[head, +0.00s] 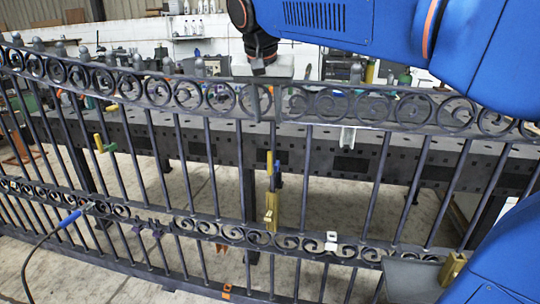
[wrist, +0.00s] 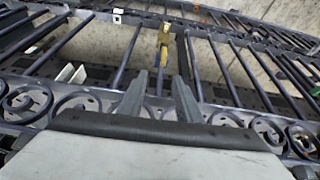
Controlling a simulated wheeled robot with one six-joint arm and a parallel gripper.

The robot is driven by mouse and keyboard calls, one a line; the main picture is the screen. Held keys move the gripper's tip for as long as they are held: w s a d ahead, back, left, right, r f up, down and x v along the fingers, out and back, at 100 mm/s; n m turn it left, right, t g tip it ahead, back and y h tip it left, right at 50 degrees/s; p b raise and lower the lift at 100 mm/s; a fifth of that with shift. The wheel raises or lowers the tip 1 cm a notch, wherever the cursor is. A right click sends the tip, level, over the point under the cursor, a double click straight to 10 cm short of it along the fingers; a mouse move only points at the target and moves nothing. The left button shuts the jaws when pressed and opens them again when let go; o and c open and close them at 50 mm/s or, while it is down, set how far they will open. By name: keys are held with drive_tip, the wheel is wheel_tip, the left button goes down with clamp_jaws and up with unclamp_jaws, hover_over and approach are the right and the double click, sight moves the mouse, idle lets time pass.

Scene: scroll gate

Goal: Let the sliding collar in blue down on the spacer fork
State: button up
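My gripper (head: 266,104) is at the top scroll rail of the gate, above a vertical bar near the middle. In the wrist view its two grey fingers (wrist: 160,78) are apart, with one bar running between them and nothing gripped. A brass-yellow fitting (head: 271,210) sits low on that bar, just above the lower scroll rail; it also shows in the wrist view (wrist: 163,45), beyond the fingertips. A smaller yellow piece (head: 270,162) is higher up the bar.
The gate's upper scroll rail (head: 345,104) and lower scroll rail (head: 200,228) cross the view. A yellow-green clamp (head: 104,145) and a blue-handled tool with a cable (head: 70,219) are at left. A perforated steel table (head: 330,150) stands behind. Another brass block (head: 452,268) is at lower right.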

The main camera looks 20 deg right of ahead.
sight(270, 152)
drive_tip(key=x, duration=1.1)
drive_tip(key=w+x, duration=0.1)
drive_tip(key=x, duration=0.4)
drive_tip(key=shift+w+a+f, duration=0.2)
drive_tip(key=shift+w+f, duration=0.05)
clamp_jaws()
